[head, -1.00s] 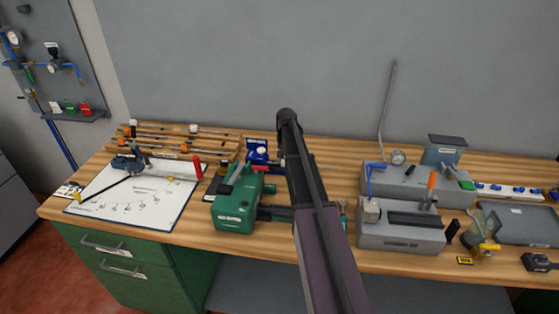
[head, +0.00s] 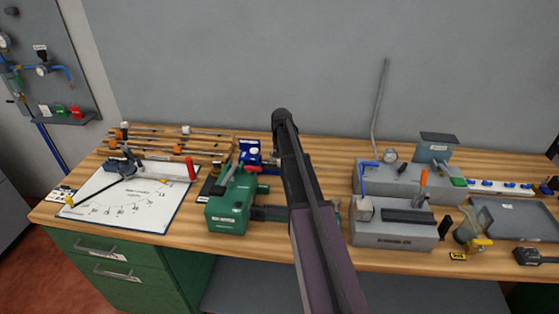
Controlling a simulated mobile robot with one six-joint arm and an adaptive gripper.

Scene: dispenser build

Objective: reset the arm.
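My arm rises from the bottom of the head view, right of centre, and reaches over the workbench (head: 280,262). Its dark upper link ends in a rounded joint in front of the grey wall. My gripper cannot be made out; it is hidden behind the arm or outside the picture. Whether it holds anything does not show.
A green machine (head: 232,205) stands just left of my arm. A white protractor board (head: 125,208) lies farther left, before a rack of rods (head: 165,143). Grey fixtures (head: 393,231) and a grey tray (head: 515,222) stand right. The front wood strip is mostly clear.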

